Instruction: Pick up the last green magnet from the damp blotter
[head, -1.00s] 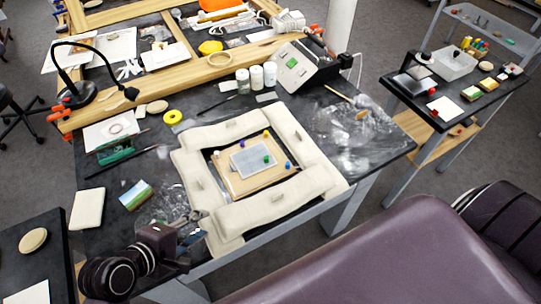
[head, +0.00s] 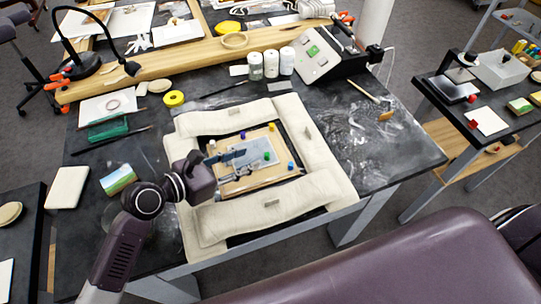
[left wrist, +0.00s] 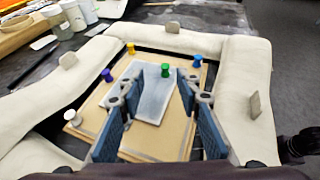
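The green magnet (left wrist: 166,71) stands on the grey damp blotter (left wrist: 150,105) near its far edge in the left wrist view. The magnet (head: 266,156) and blotter (head: 262,146) also show in the head view. The blotter lies on a tan board (left wrist: 165,142). My left gripper (head: 238,163) is over the board's left part. In the left wrist view its two fingers (left wrist: 160,90) are spread apart with nothing between the tips, and the magnet appears beyond them. The fingers hide parts of the blotter. My right gripper is out of view.
Yellow (left wrist: 131,48), blue (left wrist: 198,61), purple (left wrist: 107,75) and white (left wrist: 72,118) pins stand around the blotter on the board. Thick cream padding (head: 325,165) rings the board. White jars (head: 271,64) and a sloped box (head: 313,55) stand behind. The table's right part is mostly clear.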

